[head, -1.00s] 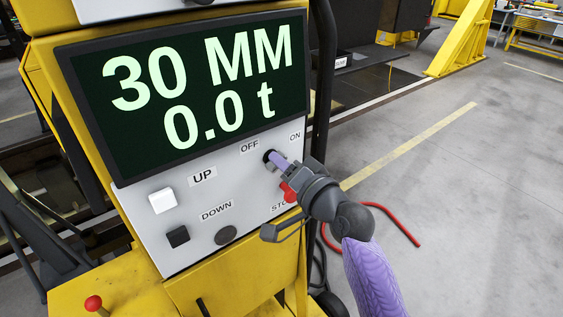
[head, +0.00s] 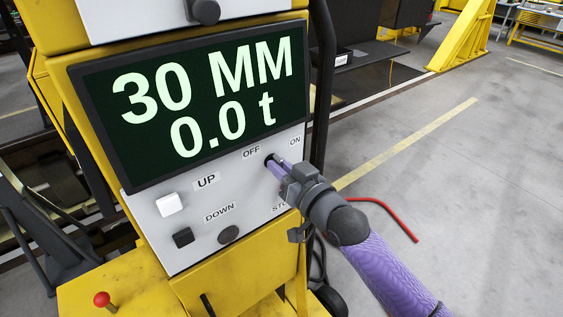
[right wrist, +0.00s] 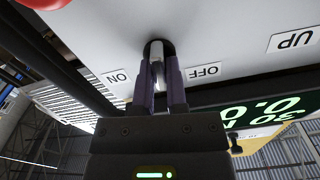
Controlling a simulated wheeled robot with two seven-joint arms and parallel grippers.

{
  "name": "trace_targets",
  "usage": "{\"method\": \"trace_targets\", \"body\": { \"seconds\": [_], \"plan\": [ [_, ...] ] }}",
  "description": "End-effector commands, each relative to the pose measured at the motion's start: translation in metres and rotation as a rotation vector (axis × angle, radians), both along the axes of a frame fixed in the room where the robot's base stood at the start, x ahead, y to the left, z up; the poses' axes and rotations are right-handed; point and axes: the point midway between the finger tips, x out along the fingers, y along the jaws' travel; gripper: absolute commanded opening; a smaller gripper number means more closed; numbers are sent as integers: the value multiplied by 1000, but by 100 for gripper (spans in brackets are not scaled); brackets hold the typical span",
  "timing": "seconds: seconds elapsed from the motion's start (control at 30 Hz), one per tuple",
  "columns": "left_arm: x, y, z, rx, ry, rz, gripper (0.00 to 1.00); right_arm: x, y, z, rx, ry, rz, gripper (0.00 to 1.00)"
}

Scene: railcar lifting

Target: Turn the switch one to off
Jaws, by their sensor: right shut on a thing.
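The switch (head: 269,161) is a small dark-based rotary switch on the light grey panel (head: 168,241), between the OFF label (head: 251,152) and the ON label (head: 295,141). My right gripper (head: 277,166) is at it, with purple fingers reaching the panel. In the right wrist view, the switch's grey handle (right wrist: 156,52) sits between the two fingers of my right gripper (right wrist: 160,75), which are shut on it. The OFF label (right wrist: 203,72) and ON label (right wrist: 117,78) lie on either side. The handle's exact setting is hard to tell. My left gripper is not in view.
A display (head: 204,97) above the panel reads 30 MM and 0.0 t. My gripper hides the stop button in the head view. A red hose (head: 397,217) lies on the floor.

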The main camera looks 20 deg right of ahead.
Motion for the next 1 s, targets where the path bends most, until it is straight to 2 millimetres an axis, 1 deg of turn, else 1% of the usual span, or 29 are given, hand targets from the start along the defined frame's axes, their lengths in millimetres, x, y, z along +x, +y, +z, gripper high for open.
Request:
{"method": "trace_targets", "body": {
  "seconds": [0.2,0.4,0.93,0.97,1.0],
  "plan": [
    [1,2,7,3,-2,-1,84,0,0,1,-102,-37,-1,0],
    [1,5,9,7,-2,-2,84,0,1,1,-153,-56,0,0],
    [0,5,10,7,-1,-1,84,0,1,0,-174,-64,0,0],
    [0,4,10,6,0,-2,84,0,1,0,-174,-64,0,20],
    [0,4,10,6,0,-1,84,0,1,0,-174,-64,0,29]
  ]
}}
